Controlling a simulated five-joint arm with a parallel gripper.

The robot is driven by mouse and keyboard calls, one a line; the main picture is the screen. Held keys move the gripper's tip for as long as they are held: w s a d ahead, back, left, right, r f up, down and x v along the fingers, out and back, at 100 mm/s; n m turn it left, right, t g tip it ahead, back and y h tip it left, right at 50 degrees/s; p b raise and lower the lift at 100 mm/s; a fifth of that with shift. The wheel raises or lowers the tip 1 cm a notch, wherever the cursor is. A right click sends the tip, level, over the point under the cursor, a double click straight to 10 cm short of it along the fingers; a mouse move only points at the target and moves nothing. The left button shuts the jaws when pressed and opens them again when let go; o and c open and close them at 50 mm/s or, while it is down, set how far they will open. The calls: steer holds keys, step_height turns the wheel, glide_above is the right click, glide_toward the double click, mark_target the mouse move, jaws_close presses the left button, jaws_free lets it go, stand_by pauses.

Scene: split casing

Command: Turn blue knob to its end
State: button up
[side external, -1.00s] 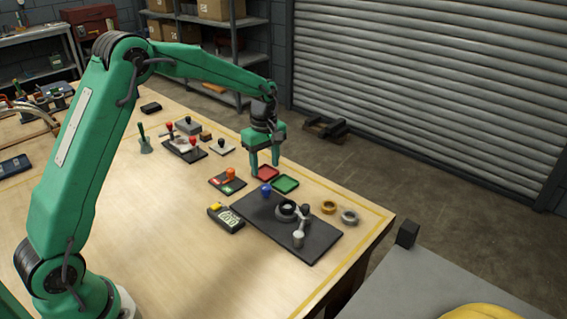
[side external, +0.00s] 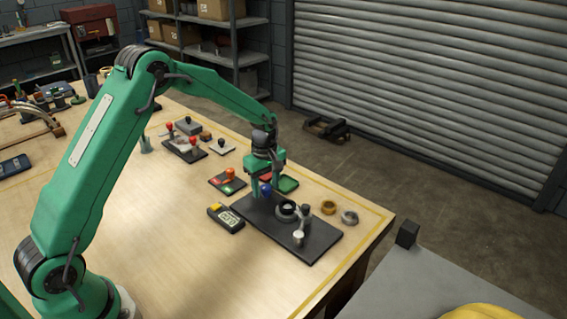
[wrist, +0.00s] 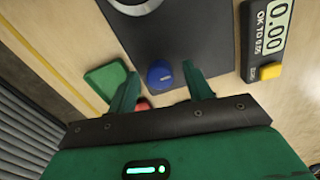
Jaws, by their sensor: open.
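The blue knob (wrist: 160,74) stands on the end of a dark plate (wrist: 194,36). In the side external view the blue knob (side external: 266,190) is at the upper left end of that plate (side external: 322,240). My gripper (wrist: 160,82) is open in the wrist view, with the blue knob between the lines of its two green fingers, near their tips. In the side external view my gripper (side external: 265,192) is low over the knob end of the plate. Whether the fingers touch the knob cannot be told.
A yellow and dark gauge (side external: 225,217) lies left of the plate, its display (wrist: 270,30) at upper right in the wrist view. A green tray (side external: 286,184) and a red tray (side external: 266,175) are close behind my gripper.

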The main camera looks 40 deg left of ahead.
steer(key=c, duration=1)
